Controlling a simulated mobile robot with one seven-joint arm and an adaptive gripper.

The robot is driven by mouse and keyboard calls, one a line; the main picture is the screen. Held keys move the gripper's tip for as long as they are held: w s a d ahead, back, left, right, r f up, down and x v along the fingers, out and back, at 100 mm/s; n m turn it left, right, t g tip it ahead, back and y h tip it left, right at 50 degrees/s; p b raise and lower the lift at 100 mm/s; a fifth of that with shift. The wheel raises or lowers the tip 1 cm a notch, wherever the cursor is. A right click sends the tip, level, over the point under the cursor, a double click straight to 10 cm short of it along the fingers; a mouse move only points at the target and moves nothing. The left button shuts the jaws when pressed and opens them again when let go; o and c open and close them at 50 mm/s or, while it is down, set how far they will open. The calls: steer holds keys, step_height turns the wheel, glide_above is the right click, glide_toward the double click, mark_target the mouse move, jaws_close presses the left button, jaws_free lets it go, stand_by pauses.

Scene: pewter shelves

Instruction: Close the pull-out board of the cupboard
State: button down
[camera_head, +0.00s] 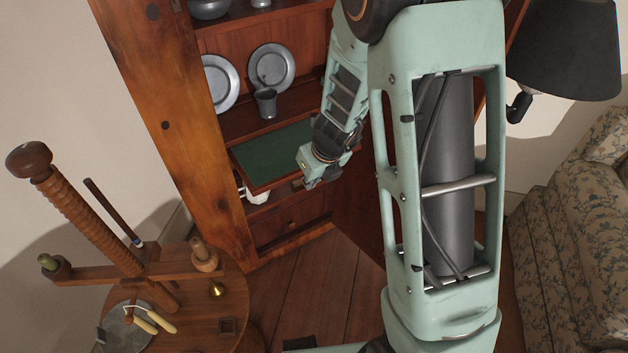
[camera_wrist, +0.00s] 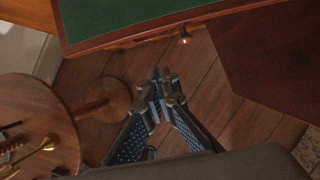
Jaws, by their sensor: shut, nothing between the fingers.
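The cupboard (camera_head: 180,120) is reddish-brown wood with open shelves. Its pull-out board (camera_head: 272,155), with a green top and wooden edge, sticks out below the shelf of pewter. The board also shows at the top of the wrist view (camera_wrist: 130,14), with a small round knob (camera_wrist: 184,39) at its front edge. My gripper (camera_head: 311,184) is at the front right of the board in the head view. In the wrist view my gripper (camera_wrist: 160,76) is shut and empty, with its fingertips together just short of the board's front edge. Whether it touches the board I cannot tell.
Pewter plates (camera_head: 272,68) and a cup (camera_head: 265,103) stand on the shelf above the board. A round wooden table (camera_head: 200,318) with a screw stand is at the lower left. A floral sofa (camera_head: 570,230) and a dark lamp (camera_head: 565,50) are at the right. Bare floor (camera_head: 310,290) lies between.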

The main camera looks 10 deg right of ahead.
steer(key=shift+w+a+f, duration=0.25)
steer(key=shift+w+a, duration=0.05)
steer(key=shift+w, duration=0.4)
steer(key=shift+w+a+f, duration=0.2)
steer(key=shift+w+a, duration=0.15)
steer(key=shift+w, duration=0.35)
steer(key=shift+w+a+f, duration=0.25)
steer(key=shift+w+a, duration=0.05)
steer(key=shift+w, duration=0.4)
steer(key=shift+p, duration=0.3)
